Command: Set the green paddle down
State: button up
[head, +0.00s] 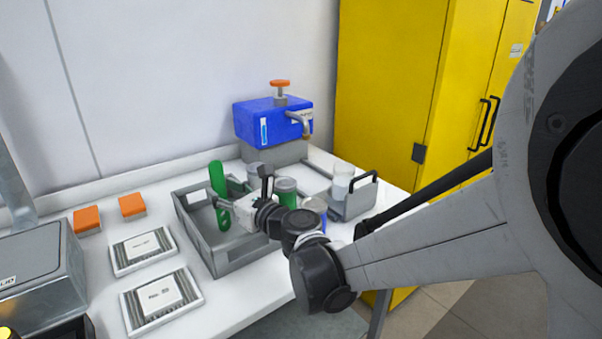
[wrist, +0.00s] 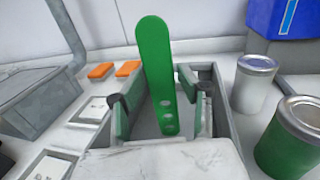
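The green paddle (head: 217,181) stands nearly upright over the grey open tray (head: 238,262) in the head view. In the wrist view the paddle (wrist: 155,60) has a rounded top and holes near its lower end. My gripper (head: 229,205) is at the paddle's lower half. The tray's walls show on both sides of the fingers. I cannot tell whether the paddle's lower end touches the tray floor.
Green-bodied (head: 287,192) and grey (wrist: 252,84) cans stand right of the tray. A grey carrier with a beaker (head: 343,182) is at right. Orange blocks (head: 132,206) and flat white-grey trays (head: 160,299) lie left; a metal box (head: 40,275) stands farther left.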

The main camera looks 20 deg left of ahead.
jog(key=shift+o, duration=1)
jog(key=shift+r, duration=0.1)
jog(key=shift+r, duration=0.15)
jog(key=p+v, duration=0.1)
jog(key=v, duration=1.1)
jog(key=d+n+t+h, duration=0.1)
jog(key=d+n+h, duration=0.6)
jog(key=d+n, duration=1.05)
jog(key=s+d+f+n+h, duration=0.1)
jog(key=s+d+h, duration=0.2)
jog(key=d, duration=0.7)
jog(key=s+d+f+n+h, duration=0.2)
jog(key=s+d+h, duration=0.1)
jog(key=d, duration=0.7)
jog(key=s+d+f+n+h, duration=0.1)
jog(key=s+d+h, duration=0.2)
jog(key=d, duration=0.7)
jog(key=shift+s+d+f+n+h, duration=0.3)
jog(key=shift+s+n+h, duration=0.1)
jog(key=shift+s, duration=0.6)
